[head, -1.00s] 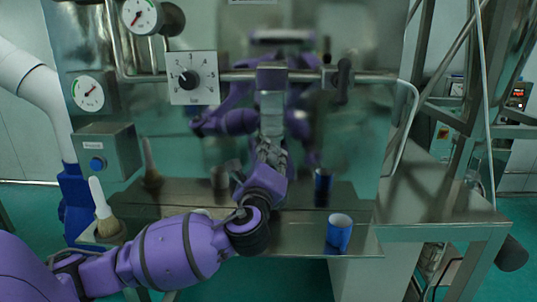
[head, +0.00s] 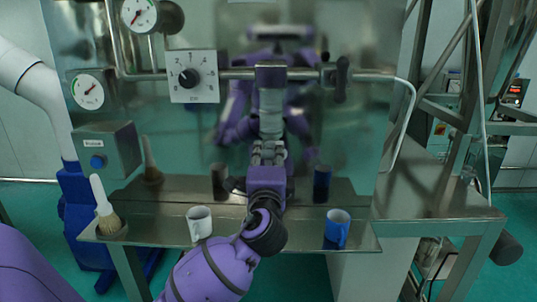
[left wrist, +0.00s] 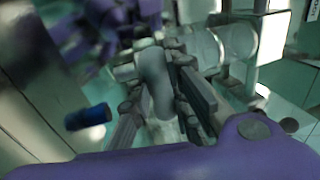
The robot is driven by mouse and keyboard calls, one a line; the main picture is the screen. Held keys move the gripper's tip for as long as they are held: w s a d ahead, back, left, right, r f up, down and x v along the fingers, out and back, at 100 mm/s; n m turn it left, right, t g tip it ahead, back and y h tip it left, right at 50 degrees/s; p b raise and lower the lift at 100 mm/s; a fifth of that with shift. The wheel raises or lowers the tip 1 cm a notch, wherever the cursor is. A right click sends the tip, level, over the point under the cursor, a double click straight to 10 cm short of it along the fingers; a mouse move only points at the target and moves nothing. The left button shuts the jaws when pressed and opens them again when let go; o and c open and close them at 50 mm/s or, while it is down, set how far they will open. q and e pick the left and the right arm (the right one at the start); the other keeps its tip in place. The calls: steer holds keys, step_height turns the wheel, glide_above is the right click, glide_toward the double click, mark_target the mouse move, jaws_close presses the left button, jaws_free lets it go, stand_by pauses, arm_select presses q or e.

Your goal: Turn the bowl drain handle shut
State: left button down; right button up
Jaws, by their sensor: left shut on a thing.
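My left gripper (head: 268,152) reaches up in the middle of the head view, below a pipe fitting (head: 270,75) and its grey hanging part (head: 270,112). In the left wrist view my left gripper (left wrist: 160,112) has its dark fingers on both sides of a smooth grey elongated piece, which looks like the bowl drain handle (left wrist: 155,80). The gripper is shut on it. In the head view the gripper largely hides the handle, so its exact angle is unclear. My right gripper is not in view.
A white mug (head: 200,224), a blue cup (head: 338,227) and a brush (head: 104,212) stand on the steel shelf (head: 160,232). A dial (head: 193,77) and a dark lever (head: 341,79) sit along the pipe. The shiny panel behind mirrors my body.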

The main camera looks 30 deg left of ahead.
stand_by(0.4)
arm_select(q)
steer(key=c, duration=1.6)
jaws_free()
steer(key=shift+c, duration=0.2)
steer(key=v, duration=1.2)
